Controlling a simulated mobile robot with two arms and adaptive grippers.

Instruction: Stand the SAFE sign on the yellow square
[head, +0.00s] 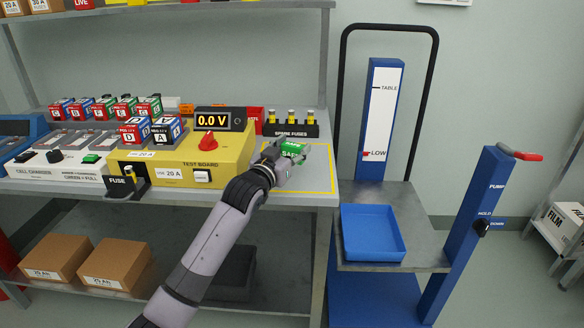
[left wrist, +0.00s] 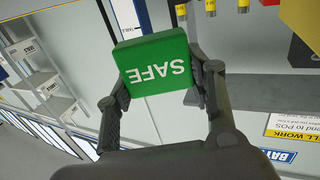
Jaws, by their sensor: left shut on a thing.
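The SAFE sign (head: 293,149) is a small green block with white lettering. It also shows close up in the left wrist view (left wrist: 155,68), with its lettering upside down there. My left gripper (head: 288,155) is shut on it, with one finger on each side. The yellow square (head: 333,170) is a yellow outline on the right end of the bench top. The sign and gripper appear over its area; my gripper and forearm hide part of it. I cannot tell whether the sign touches the bench. My right gripper is not in view.
The yellow test board (head: 228,172) stands just left of the square. A spare fuses rack (head: 291,128) stands behind it. Right of the bench is a lift cart with a blue tray (head: 372,233). The square's right part looks clear.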

